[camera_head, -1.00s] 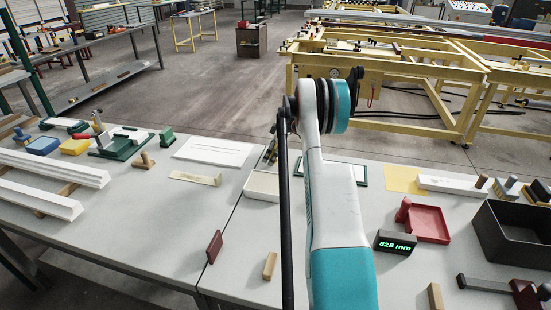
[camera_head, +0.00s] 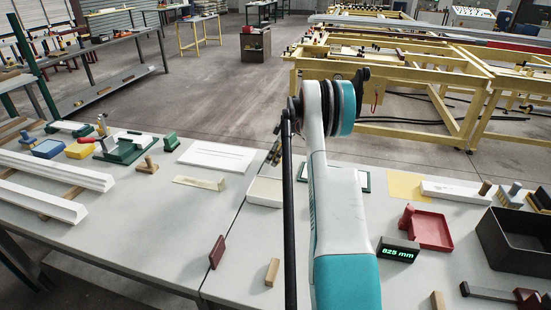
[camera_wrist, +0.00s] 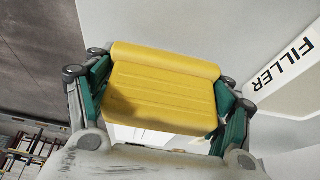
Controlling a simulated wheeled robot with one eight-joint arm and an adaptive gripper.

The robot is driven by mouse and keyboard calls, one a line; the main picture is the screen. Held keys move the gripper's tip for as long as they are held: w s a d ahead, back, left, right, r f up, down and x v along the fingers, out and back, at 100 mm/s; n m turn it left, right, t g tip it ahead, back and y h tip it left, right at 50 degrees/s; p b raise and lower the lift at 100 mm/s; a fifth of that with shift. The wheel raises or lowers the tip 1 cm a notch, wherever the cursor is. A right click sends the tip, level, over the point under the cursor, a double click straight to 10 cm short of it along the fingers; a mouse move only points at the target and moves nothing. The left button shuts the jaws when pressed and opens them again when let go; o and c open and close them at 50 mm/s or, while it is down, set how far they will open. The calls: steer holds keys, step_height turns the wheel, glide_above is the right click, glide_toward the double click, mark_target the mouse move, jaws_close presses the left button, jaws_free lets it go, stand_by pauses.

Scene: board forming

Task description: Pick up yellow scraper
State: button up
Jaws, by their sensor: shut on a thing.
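The yellow scraper (camera_wrist: 165,85) fills the middle of the wrist view, with a rounded thick edge at the top and a broad ridged face. My gripper (camera_wrist: 160,78) is shut on it, with one green-sided finger at its left end and one at its right end. In the head view the scraper and the gripper's fingertips cannot be made out; my own arm covers that area.
A white container marked FILLER (camera_wrist: 287,78) lies close to the right of my gripper. The table's middle left is fairly clear.

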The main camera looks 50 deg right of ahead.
step_height(320, 180, up, 18)
steer(key=p, duration=0.3)
steer(key=shift+o, duration=1.3)
steer(key=shift+c, duration=0.5)
steer(key=shift+f, duration=0.15)
stand_by(0.4)
